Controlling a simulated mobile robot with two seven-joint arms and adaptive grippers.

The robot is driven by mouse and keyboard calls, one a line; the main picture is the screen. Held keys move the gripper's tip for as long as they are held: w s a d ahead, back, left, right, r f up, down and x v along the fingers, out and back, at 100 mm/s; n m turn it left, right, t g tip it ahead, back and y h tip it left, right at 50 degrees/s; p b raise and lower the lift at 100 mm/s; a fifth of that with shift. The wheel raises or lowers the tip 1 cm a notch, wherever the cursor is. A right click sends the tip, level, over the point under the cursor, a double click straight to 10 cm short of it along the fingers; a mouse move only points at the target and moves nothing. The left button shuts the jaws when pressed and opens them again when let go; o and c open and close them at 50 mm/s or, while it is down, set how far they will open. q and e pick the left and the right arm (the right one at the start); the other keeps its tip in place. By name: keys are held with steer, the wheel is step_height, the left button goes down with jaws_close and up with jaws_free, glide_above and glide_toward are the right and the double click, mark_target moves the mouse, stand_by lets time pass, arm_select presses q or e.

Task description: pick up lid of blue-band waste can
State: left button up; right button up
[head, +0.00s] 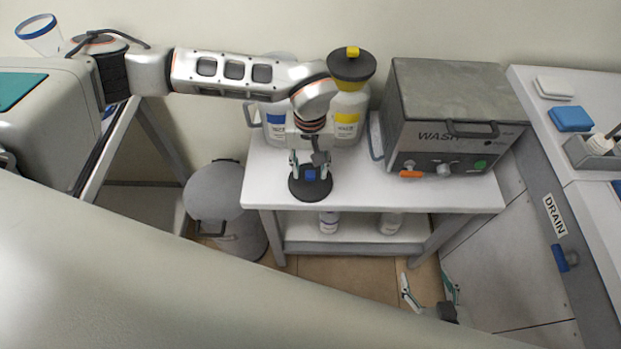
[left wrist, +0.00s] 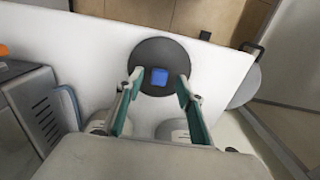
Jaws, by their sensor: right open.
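The dark round lid (head: 302,192) with a blue knob (head: 311,174) lies on the white table near its front edge. It also shows in the left wrist view (left wrist: 160,52). My left gripper (head: 310,168) is over the lid, pointing down, with its fingers apart on either side of the knob (left wrist: 158,77). My right gripper (head: 428,290) is open and empty, low in front of the table.
A yellow-band can (head: 347,118) with a dark, yellow-knobbed lid (head: 351,66) stands beside the blue-band can. A grey wash unit (head: 455,110) fills the table's right side. A grey bin (head: 217,190) stands on the floor left of the table. The right counter (head: 560,150) has a DRAIN label.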

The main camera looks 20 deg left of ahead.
arm_select(q)
steer(key=shift+f, duration=0.75)
arm_select(e)
steer(key=shift+w+r, duration=0.2)
arm_select(q)
jaws_close()
